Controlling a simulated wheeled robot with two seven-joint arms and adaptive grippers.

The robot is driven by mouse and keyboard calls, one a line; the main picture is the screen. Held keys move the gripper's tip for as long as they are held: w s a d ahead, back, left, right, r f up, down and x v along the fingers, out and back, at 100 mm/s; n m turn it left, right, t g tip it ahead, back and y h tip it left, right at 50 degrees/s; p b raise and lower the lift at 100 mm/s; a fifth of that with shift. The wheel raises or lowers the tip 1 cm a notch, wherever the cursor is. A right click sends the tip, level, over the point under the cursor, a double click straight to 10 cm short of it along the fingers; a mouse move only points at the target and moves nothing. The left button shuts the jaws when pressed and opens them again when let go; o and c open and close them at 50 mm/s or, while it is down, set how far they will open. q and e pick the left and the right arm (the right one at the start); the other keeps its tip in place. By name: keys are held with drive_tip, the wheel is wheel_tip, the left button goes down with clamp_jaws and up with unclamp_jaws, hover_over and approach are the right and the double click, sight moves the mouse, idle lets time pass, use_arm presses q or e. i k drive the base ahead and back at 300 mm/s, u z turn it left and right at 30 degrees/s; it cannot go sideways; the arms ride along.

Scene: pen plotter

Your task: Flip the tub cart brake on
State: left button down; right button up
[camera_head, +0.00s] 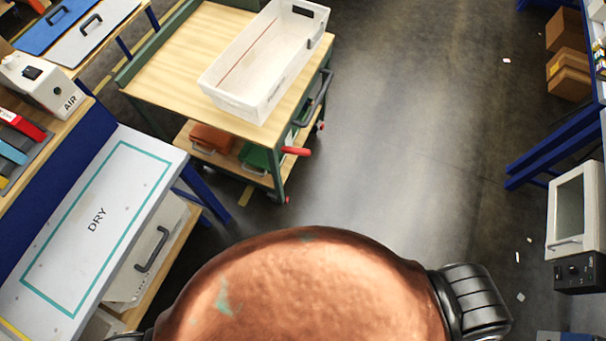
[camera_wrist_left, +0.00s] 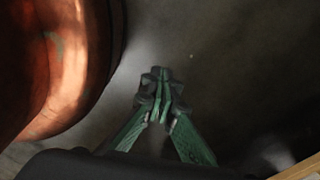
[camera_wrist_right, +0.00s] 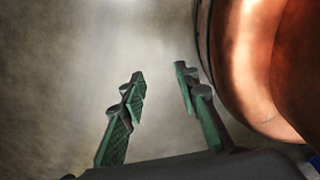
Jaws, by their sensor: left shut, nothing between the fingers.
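The tub cart (camera_head: 165,60) stands at upper left in the head view, with a wooden top and green frame. A white tub (camera_head: 245,98) sits on its top. A red lever (camera_head: 296,151) sticks out to the right near the cart's front right leg, apart from both grippers; whether it is the brake I cannot tell for certain. My left gripper (camera_wrist_left: 160,98) is shut and empty over dark floor in the left wrist view. My right gripper (camera_wrist_right: 160,80) is open and empty in the right wrist view. Neither gripper shows in the head view.
A bench with a DRY panel (camera_head: 125,190) stands at left, close to the cart. A blue-legged rack with boxes (camera_head: 568,72) and a white cabinet (camera_head: 575,215) line the right side. The floor (camera_head: 420,130) between is mostly clear, with small scraps at right.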

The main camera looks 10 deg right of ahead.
sight(298, 150)
drive_tip(key=u, duration=0.1)
drive_tip(key=k, duration=0.5)
drive_tip(key=z, duration=0.45)
drive_tip(key=i, duration=0.6)
drive_tip(key=u, duration=1.65)
drive_tip(key=k, duration=0.65)
drive_tip(key=z, duration=0.75)
drive_tip(key=i, duration=0.5)
drive_tip(key=u, duration=0.05)
